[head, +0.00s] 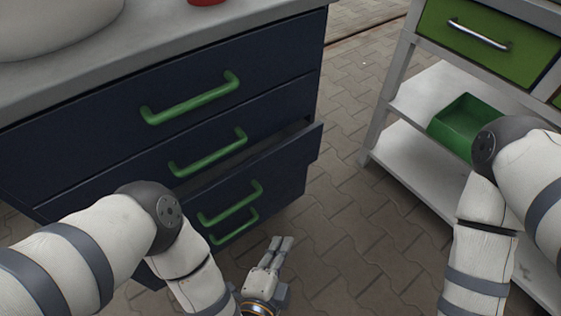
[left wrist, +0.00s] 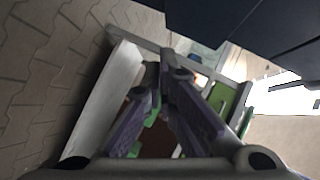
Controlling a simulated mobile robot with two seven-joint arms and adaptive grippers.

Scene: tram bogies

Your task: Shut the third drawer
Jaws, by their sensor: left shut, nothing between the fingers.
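A dark blue cabinet (head: 60,135) has several drawers with green bar handles. The third drawer (head: 295,155) from the top stands partly out, with a dark gap above its front edge. Its green handle (head: 230,203) faces me. The drawers above it look closed. My left gripper (head: 282,243) is shut and empty, low in front of the cabinet and to the right of the lowest visible handle (head: 234,226), apart from the drawer. In the left wrist view its fingers (left wrist: 165,72) meet, with dark blue cabinet fronts (left wrist: 245,20) above. My right gripper is out of the head view.
A white shelf unit (head: 392,90) with a green drawer (head: 485,42) and a green bin (head: 458,122) stands at the right. Paved floor (head: 345,195) lies free between it and the cabinet. A red object (head: 205,2) sits on the countertop.

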